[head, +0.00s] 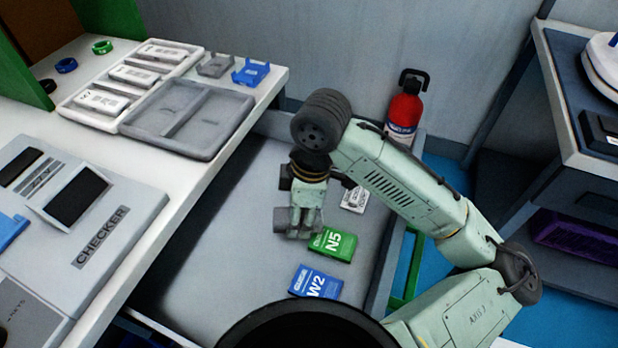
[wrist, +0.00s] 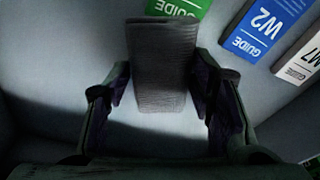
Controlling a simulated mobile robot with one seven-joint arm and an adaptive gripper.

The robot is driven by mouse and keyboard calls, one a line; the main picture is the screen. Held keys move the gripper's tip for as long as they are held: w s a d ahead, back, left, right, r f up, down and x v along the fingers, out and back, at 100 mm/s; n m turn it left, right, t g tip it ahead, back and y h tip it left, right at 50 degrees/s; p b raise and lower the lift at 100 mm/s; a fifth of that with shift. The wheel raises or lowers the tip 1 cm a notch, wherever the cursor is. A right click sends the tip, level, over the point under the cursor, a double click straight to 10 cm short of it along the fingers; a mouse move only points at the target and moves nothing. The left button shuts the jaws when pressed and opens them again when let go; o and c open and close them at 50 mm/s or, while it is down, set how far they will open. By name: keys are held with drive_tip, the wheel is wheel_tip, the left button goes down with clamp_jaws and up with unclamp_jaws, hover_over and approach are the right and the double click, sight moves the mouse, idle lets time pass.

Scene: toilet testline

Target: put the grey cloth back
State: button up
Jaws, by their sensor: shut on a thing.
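The grey cloth (wrist: 162,62) is a dark grey, ribbed, folded piece, seen in the wrist view between my two fingers. My gripper (wrist: 160,85) is shut on it, with one finger against each side. In the head view my gripper (head: 305,222) points down over the grey surface, left of the green N5 guide. The cloth is hard to tell from the fingers there. In the wrist view it partly overlaps the edge of the green guide. I cannot tell whether it touches the surface below.
The green N5 guide (head: 333,244) and blue W2 guide (head: 316,282) lie close by on the grey surface (head: 200,250). A white counter with the checker (head: 105,235) and a grey tray (head: 215,122) stands left. A red extinguisher (head: 404,108) stands behind.

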drive_tip(key=w, duration=0.4)
drive_tip(key=w+d+b, duration=0.1)
drive_tip(key=w, duration=0.3)
drive_tip(key=w+f, duration=0.1)
drive_tip(key=w, duration=0.4)
drive_tip(key=shift+d+b, duration=0.25)
drive_tip(key=shift+b, duration=0.1)
drive_tip(key=f+b, duration=0.3)
drive_tip(key=shift+w+f+b, duration=0.3)
drive_tip(key=shift+f, duration=0.05)
drive_tip(key=shift+f, duration=0.15)
drive_tip(key=o, duration=1)
drive_tip(key=r, duration=0.4)
drive_tip(key=d+r, duration=0.1)
drive_tip(key=r, duration=0.3)
drive_tip(key=d+r, duration=0.1)
drive_tip(key=r, duration=0.3)
drive_tip(key=shift+r, duration=0.1)
